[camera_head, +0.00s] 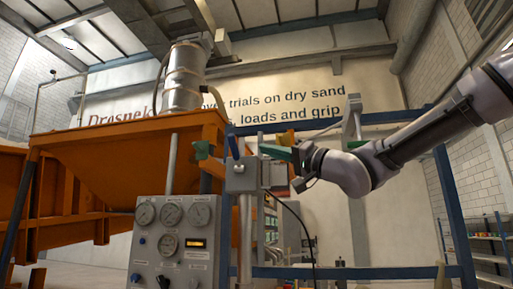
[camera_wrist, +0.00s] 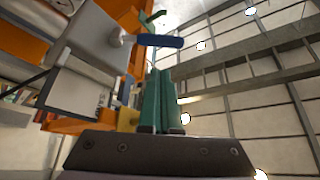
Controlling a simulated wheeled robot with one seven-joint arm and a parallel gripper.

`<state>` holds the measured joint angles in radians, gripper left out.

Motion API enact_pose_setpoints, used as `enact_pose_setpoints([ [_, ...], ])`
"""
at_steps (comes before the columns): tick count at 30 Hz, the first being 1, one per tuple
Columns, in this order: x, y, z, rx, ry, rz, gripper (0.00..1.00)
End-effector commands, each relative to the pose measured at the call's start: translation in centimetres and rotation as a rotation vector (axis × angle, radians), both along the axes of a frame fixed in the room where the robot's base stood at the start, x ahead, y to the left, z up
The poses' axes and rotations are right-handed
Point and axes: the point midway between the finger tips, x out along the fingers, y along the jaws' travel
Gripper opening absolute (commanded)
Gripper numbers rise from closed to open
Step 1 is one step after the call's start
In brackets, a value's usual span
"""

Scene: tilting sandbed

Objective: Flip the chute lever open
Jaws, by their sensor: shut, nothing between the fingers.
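The lever's blue handle (camera_head: 232,146) stands up, tilted slightly left, from a grey box (camera_head: 241,175) on a post. In the wrist view the blue handle (camera_wrist: 163,41) lies just beyond my fingertips, with the grey box (camera_wrist: 92,40) to its left. My gripper (camera_head: 264,150) comes in from the right at about the handle's height. Its green fingers (camera_wrist: 160,75) are shut together and empty. I cannot tell whether the fingertips touch the handle. A green part (camera_head: 201,150) on an orange piece shows left of the handle; it also appears in the wrist view (camera_wrist: 150,21).
A large orange hopper (camera_head: 110,165) fills the left, with a metal drum (camera_head: 184,78) above it. A grey gauge panel (camera_head: 172,238) stands below. Blue frame bars (camera_head: 455,215) and a shelf (camera_head: 490,248) are at right. A black cable hangs near the post.

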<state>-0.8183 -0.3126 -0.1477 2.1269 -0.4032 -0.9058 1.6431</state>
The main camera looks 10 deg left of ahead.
Motion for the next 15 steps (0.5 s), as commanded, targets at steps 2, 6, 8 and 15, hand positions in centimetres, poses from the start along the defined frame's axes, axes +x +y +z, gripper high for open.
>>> enact_pose_setpoints([
  [2,0.5,1.0,0.4,-0.001,0.0,0.001,0.0],
  [6,1.6,3.2,1.4,-0.001,-0.001,0.0,0.0],
  [8,2.0,4.2,1.9,-0.001,-0.001,0.0,0.0],
  [15,3.2,6.9,3.2,-0.001,-0.001,0.001,0.0],
])
